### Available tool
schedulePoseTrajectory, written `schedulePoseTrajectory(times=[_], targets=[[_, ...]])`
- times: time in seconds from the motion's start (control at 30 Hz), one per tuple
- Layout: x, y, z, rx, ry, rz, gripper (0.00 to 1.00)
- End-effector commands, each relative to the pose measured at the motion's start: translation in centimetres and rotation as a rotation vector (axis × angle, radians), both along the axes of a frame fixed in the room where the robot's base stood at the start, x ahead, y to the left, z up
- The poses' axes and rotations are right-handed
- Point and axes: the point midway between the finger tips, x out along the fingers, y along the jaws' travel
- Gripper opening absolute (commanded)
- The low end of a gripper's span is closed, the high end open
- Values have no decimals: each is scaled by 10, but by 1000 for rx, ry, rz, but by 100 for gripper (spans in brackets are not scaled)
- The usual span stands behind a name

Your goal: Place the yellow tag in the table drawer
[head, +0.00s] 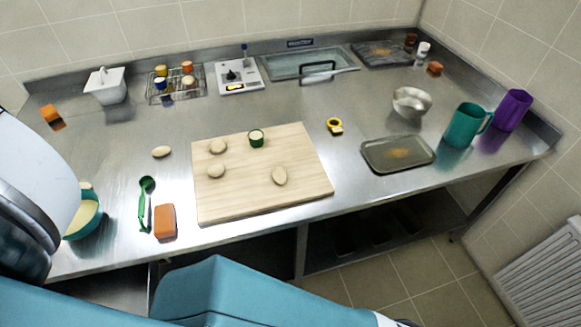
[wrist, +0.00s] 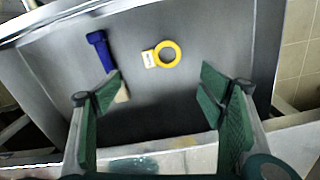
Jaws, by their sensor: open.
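In the wrist view, a yellow ring-shaped tag (wrist: 170,46) with a small white label lies flat on a dark grey panel (wrist: 190,110) with pale edges. I cannot tell whether this panel is the drawer's floor. My gripper (wrist: 165,90) is open and empty, its green-padded fingers spread in front of the tag and apart from it. A blue-handled item (wrist: 97,50) with a pale end lies left of the tag. In the head view, a small yellow item with a dark centre (head: 335,126) lies on the steel counter; I cannot tell what it is. My gripper is out of the head view.
An orange block (head: 165,221) sits near the front edge. Floor is free at lower right.

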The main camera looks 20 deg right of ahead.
Motion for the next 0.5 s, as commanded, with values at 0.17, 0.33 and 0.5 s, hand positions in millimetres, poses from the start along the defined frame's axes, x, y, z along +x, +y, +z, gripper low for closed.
schedulePoseTrajectory(times=[0.17,0.33,0.5], targets=[[28,-20,18,15,-5,2,69],[69,-54,47,40,-16,12,69],[115,-99,79,69,-33,24,69]])
